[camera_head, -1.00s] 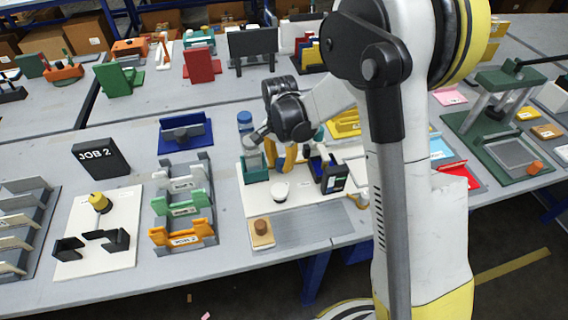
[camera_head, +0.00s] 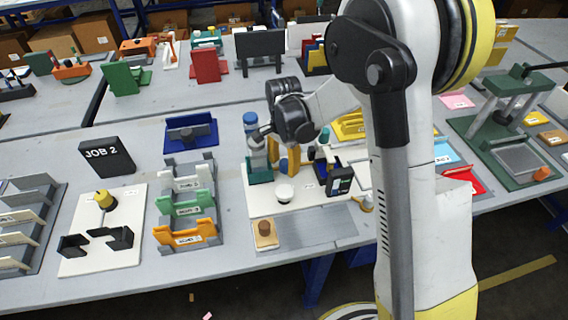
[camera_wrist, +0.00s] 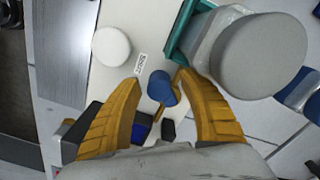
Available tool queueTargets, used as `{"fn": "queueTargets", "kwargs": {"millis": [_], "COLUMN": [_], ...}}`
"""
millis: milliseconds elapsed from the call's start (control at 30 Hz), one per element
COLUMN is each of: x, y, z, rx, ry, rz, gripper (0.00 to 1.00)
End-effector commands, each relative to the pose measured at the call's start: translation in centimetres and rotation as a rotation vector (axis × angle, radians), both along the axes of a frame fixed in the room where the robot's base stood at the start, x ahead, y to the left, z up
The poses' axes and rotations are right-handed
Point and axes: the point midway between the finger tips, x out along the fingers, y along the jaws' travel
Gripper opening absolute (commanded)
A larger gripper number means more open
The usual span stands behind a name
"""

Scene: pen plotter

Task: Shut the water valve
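A small blue knob (camera_wrist: 161,87), which I take to be the water valve's handle, stands on the white board between my fingertips in the wrist view. A thin brown piece shows beside it. In the head view the blue knob (camera_head: 283,164) is small and partly hidden by my fingers. My gripper (camera_wrist: 158,80) is open, with its yellow fingers apart on either side of the knob and no clear contact. It also shows in the head view (camera_head: 284,171) over the white board. I cannot tell whether the valve is open or shut.
A bottle with a blue cap (camera_head: 250,119) stands in a teal holder (camera_head: 260,170) close beside my gripper. A white round button (camera_head: 285,193) is in front. A black box with a small screen (camera_head: 340,182) stands to the right.

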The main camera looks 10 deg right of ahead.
Motion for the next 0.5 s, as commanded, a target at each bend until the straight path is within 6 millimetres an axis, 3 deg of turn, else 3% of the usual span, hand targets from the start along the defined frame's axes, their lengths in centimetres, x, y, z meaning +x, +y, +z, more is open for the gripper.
{"fn": "queueTargets", "kwargs": {"millis": [267,500], "x": [0.0,0.0], "y": [-0.1,-0.1], "z": [0.3,4.4], "rx": [-0.001,-0.001], "ry": [-0.001,-0.001], "rz": [0.0,0.0], "gripper": [0.5,0.5]}}
